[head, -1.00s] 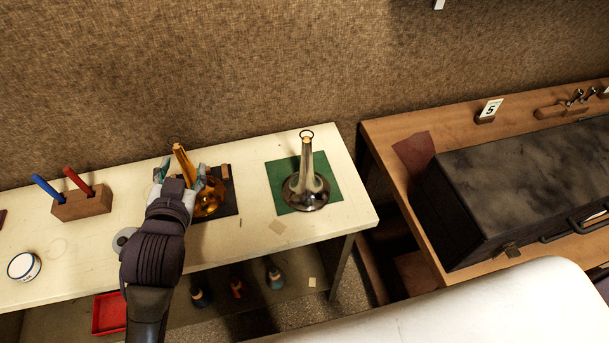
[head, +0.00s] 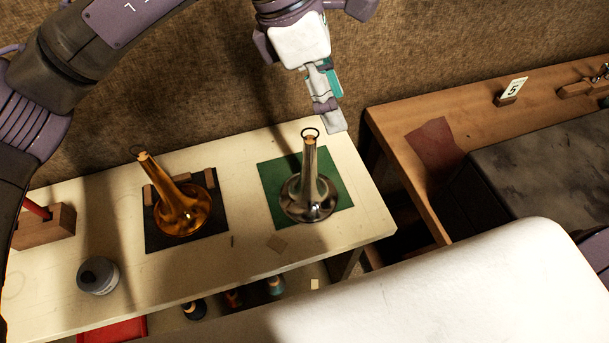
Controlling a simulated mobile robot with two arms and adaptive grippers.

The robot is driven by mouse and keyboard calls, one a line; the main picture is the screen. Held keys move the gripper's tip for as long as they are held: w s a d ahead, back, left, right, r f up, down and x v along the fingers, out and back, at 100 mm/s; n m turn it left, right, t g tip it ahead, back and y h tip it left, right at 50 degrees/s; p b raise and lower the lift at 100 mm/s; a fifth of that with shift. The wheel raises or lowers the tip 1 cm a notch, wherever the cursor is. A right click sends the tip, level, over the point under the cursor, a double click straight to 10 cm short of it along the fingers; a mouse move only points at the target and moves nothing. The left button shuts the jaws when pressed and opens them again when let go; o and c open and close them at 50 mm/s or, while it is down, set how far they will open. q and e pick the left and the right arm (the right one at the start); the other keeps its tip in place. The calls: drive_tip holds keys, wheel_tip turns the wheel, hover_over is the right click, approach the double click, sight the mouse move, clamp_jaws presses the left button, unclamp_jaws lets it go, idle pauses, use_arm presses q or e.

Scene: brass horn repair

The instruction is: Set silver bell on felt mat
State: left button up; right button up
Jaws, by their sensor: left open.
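The silver bell (head: 309,196) stands flared end down on the green mat (head: 336,210), at the right part of the cream bench. Its narrow stem points up and has a dark ring at the top. My left gripper (head: 330,112) is open and empty, above and slightly right of the ring, apart from the bell. It shows nearly side-on, so the gap between its fingers is hard to see. My right gripper is not in view.
A brass-coloured bell (head: 183,208) stands tilted on a dark mat (head: 158,238) with small wooden blocks. A grey round container (head: 98,276) sits at the front left. A wooden tool block (head: 45,228) stands further left. A brown bench (head: 395,140) with a dark case (head: 550,170) stands at right.

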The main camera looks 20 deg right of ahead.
sight(307, 129)
use_arm(q)
drive_tip(key=w+a+t+y, duration=0.1)
drive_tip(key=w+a+y, duration=0.1)
drive_tip(key=w+a, duration=0.1)
drive_tip(key=shift+t, duration=0.4)
drive_tip(key=f, duration=0.2)
drive_tip(key=f+p, duration=0.1)
drive_tip(key=f, duration=0.2)
drive_tip(key=d+f+p, duration=0.1)
drive_tip(key=f, duration=0.2)
drive_tip(key=shift+s, duration=0.1)
drive_tip(key=shift+f, duration=0.2)
wheel_tip(307, 129, down, 4)
drive_tip(key=p, duration=0.2)
drive_tip(key=shift+d+f+p, duration=0.1)
drive_tip(key=shift+f+p, duration=0.1)
drive_tip(key=shift+p, duration=0.2)
drive_tip(key=shift+f, duration=0.25)
clamp_jaws()
drive_tip(key=shift+d, duration=0.1)
